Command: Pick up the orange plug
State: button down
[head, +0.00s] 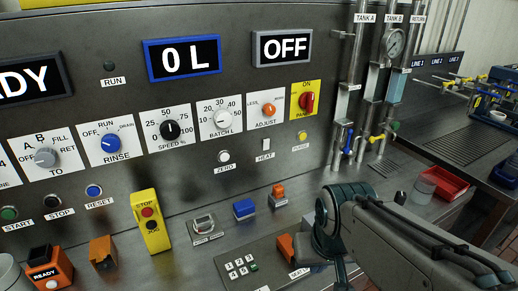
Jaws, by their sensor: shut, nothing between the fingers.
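A small orange piece (278,190) sits upright on a low base on the counter, right of a blue block (244,208); it looks like the orange plug, though I cannot tell for sure. Another orange block (287,246) lies nearer, beside the keypad plate, partly hidden by my arm. My arm reaches in from the lower right, with its dark teal wrist near the bottom edge, right of both orange pieces. My gripper's fingers do not show in the picture.
The control panel with knobs stands behind. A keypad plate (245,268), a yellow STOP/JOG box (150,221), a grey display unit (204,226) and an orange box (103,251) stand on the counter. Vertical pipes (375,80) and a red tray (446,183) are at the right.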

aim_at(277, 190)
jog(key=u, duration=3.95)
jog(key=k, duration=1.3)
jog(key=z, duration=1.6)
